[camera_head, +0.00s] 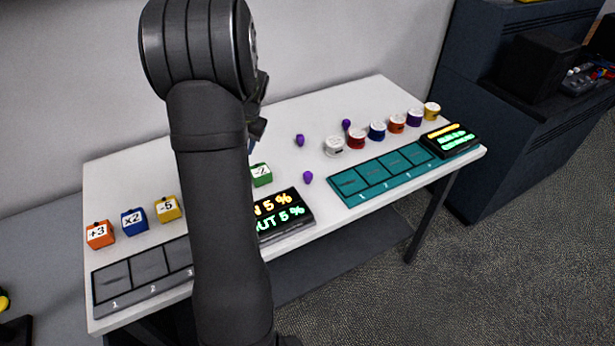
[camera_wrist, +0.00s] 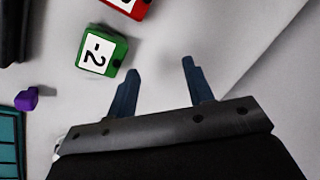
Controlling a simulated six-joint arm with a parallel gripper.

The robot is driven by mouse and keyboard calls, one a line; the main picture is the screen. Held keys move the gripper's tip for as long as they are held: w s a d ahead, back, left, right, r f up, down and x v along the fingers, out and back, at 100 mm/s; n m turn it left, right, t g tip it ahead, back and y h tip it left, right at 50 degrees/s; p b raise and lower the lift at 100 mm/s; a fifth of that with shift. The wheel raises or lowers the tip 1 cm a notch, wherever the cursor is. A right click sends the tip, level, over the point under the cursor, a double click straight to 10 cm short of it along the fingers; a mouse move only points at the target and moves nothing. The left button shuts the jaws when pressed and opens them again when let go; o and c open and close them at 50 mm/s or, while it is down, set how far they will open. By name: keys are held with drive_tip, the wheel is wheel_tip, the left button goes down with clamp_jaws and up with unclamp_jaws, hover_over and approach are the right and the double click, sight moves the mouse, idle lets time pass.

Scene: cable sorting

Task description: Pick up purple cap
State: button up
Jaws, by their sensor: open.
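Three small purple caps lie on the white table in the head view: one at the back (camera_head: 300,140), one (camera_head: 346,124) behind the white jar, and one (camera_head: 308,177) between the black display and the teal tray. One purple cap (camera_wrist: 26,99) shows at the left edge of the wrist view, near the teal tray; it is apart from my gripper. My gripper (camera_wrist: 160,68) is open and empty, with a green "-2" block (camera_wrist: 103,50) left of its fingers. In the head view my arm mostly hides my gripper (camera_head: 257,128).
The teal numbered tray (camera_head: 333,182) lies front right, with a row of coloured jars (camera_head: 377,131) behind it and a second display (camera_head: 450,140) beside it. Several numbered blocks (camera_head: 134,221) and a grey tray (camera_head: 97,300) are at left. A black display (camera_head: 283,213) sits at the front edge.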

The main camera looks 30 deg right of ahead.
drive_tip(key=s+d+r+m+t, duration=0.1)
drive_tip(key=s+d+m+t, duration=0.2)
drive_tip(key=s+d+m, duration=0.6)
drive_tip(key=s+d+r+m+t, duration=0.1)
drive_tip(key=s+d+m+t, duration=0.25)
drive_tip(key=s+m, duration=0.65)
drive_tip(key=s+d+r+m+t, duration=0.2)
drive_tip(key=s+d+m+t, duration=0.3)
drive_tip(key=s, duration=0.8)
drive_tip(key=m, duration=0.2)
approach(310, 181)
drive_tip(key=shift+g, duration=0.55)
drive_tip(key=x, duration=0.8)
drive_tip(key=shift+w+d+r, duration=0.1)
drive_tip(key=shift+w+r, duration=0.05)
drive_tip(key=shift+w, duration=0.2)
clamp_jaws()
drive_tip(key=shift+r, duration=0.1)
